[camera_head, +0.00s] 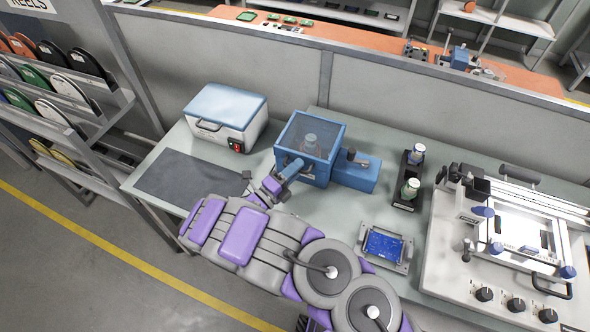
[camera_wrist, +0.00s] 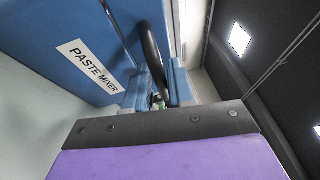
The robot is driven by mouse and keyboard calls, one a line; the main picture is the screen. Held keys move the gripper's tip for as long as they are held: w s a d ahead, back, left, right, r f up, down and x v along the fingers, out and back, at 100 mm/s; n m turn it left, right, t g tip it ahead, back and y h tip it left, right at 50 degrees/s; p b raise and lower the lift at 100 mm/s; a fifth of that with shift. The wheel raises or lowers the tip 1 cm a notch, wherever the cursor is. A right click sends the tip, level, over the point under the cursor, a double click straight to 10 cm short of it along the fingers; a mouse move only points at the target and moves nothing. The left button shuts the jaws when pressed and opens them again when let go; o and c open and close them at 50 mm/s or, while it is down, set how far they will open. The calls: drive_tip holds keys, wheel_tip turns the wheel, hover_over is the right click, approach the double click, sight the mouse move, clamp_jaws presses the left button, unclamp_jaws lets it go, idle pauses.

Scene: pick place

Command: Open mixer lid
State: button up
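The paste mixer (camera_head: 319,171) is a blue box with a see-through lid (camera_head: 312,135), which is down. A jar shows dimly inside. In the wrist view the blue mixer wall (camera_wrist: 60,45) carries a "PASTE MIXER" label, and a black curved handle (camera_wrist: 151,45) stands out beside it. My gripper (camera_head: 297,163) is at the front left of the mixer. In the wrist view my gripper (camera_wrist: 157,88) has its two blue fingers on either side of the handle's lower end. Whether both fingers press on the handle is not clear.
A white box with a blue lid (camera_head: 222,108) stands left of the mixer, behind a dark mat (camera_head: 190,178). To the right are a black holder with bottles (camera_head: 406,190), a blue board on a fixture (camera_head: 383,245) and a large printer machine (camera_head: 500,265). A grey partition stands behind.

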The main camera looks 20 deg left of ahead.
drive_tip(key=shift+a, duration=0.15)
clamp_jaws()
idle(0.4)
drive_tip(key=shift+r+p, duration=0.3)
drive_tip(key=shift+p, duration=0.2)
